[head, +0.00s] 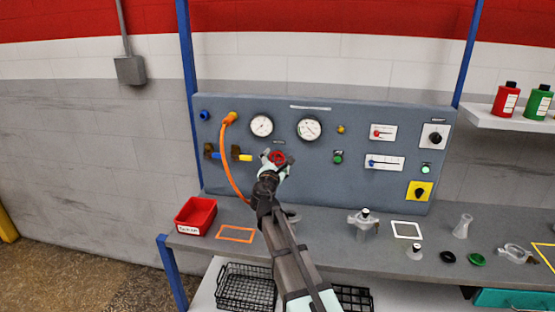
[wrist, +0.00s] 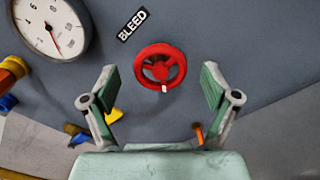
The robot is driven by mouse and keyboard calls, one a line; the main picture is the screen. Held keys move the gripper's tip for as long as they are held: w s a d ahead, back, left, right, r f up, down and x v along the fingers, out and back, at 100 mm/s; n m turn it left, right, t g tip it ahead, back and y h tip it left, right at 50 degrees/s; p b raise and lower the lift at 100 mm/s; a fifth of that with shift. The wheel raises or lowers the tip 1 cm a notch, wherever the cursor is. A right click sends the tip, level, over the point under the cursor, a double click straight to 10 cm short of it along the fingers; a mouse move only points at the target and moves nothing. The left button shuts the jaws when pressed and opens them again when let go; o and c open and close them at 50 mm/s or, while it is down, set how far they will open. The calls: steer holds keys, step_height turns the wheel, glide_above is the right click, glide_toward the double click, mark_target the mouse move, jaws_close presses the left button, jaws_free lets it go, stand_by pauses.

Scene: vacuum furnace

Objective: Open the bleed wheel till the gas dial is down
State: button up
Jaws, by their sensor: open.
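The red bleed wheel (wrist: 160,67) is on the grey panel beside a BLEED label (wrist: 132,23). It has a small pale mark at its lower rim. It also shows in the head view (head: 279,156). My gripper (wrist: 160,92) is open and empty. Its fingers stand left and right of the wheel in the wrist view, apart from it. In the head view my gripper (head: 275,165) is at the panel by the wheel. A round dial (wrist: 52,28) has its needle pointing down and slightly right in the wrist view. Two dials, left (head: 262,126) and right (head: 310,129), show in the head view; their names are unreadable.
An orange hose (head: 233,175) hangs left of the wheel, near a yellow-handled valve (head: 241,155). Green buttons and switches are to the right. The bench below holds a red bin (head: 195,215) and glassware (head: 364,222). The panel just around the wheel is clear.

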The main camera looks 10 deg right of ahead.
steer(key=v, duration=0.9)
steer(key=shift+w+r, duration=0.1)
